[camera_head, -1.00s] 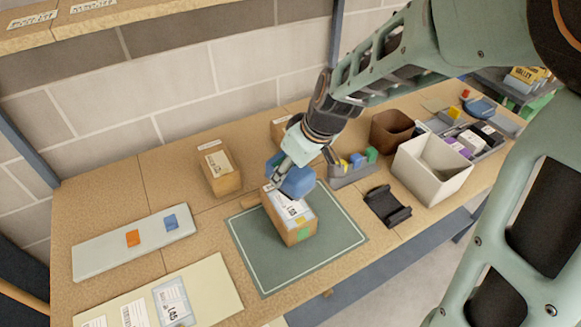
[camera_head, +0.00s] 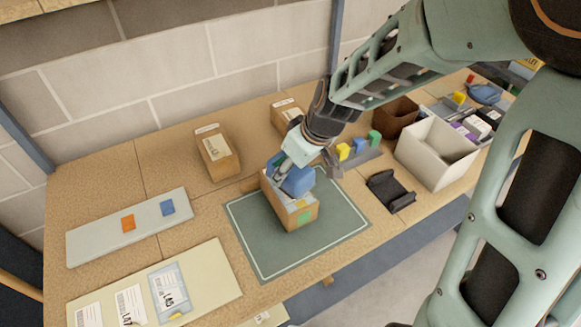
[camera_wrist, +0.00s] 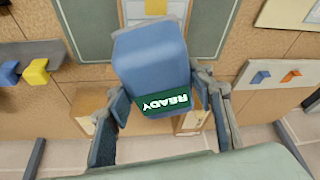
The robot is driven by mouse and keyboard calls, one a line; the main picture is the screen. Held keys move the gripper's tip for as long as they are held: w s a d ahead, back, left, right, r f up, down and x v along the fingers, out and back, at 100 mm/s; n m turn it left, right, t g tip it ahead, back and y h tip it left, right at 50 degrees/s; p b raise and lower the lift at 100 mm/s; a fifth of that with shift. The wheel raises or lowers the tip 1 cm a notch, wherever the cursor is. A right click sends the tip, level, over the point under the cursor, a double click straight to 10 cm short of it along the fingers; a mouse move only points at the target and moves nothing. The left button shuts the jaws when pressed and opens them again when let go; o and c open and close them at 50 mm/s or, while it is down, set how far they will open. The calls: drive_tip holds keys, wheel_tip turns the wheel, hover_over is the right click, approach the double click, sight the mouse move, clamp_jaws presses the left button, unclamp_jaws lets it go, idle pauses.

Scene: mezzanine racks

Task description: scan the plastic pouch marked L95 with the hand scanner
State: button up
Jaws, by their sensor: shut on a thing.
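My gripper (camera_head: 290,172) is shut on the blue hand scanner (camera_head: 299,181). In the wrist view the scanner (camera_wrist: 152,65) fills the middle between the fingers, and its green screen reads READY. The scanner is over a cardboard box on the green mat and hides much of the box's top; I cannot tell whether they touch. A blue-edged plastic pouch (camera_head: 171,290) lies on the cream board (camera_head: 215,268) at the lower left, apart from my gripper. Its label seems to read L95 or L45, too small to be sure.
The box (camera_head: 300,216) stands on the green mat (camera_head: 262,240). Two white labels (camera_head: 130,305) lie beside the pouch. A black cradle (camera_head: 390,191) and a white bin (camera_head: 435,150) are to the right. Another box (camera_head: 217,155) stands behind. A pale tray (camera_head: 95,240) is at left.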

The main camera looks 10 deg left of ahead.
drive_tip(key=shift+f+b, duration=0.85)
idle(0.7)
drive_tip(key=shift+r, duration=0.15)
drive_tip(key=shift+r+p, duration=2.5)
drive_tip(key=shift+r, duration=0.95)
drive_tip(key=shift+d+f, duration=0.1)
